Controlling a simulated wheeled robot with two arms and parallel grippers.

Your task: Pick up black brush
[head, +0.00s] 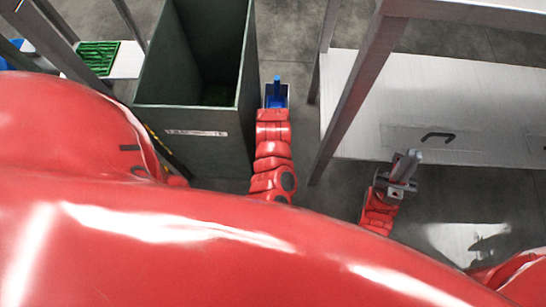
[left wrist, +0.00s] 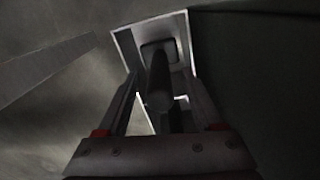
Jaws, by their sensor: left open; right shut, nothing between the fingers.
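In the left wrist view, a dark upright-looking handle (left wrist: 159,80), possibly the black brush, runs between the fingers of my left gripper (left wrist: 165,95). The gripper is open, with a finger on each side of the handle and gaps between. The handle's far end meets a dark block inside a pale square frame (left wrist: 125,42). My right gripper (head: 404,166) is shut and empty, at the right.
A tall dark green bin (head: 180,140) stands close to the left of my left arm. A metal table with a pale lower shelf (head: 370,100) is on the right, its leg near my right gripper. A green rack (head: 97,57) lies at the upper left. Grey floor shows between.

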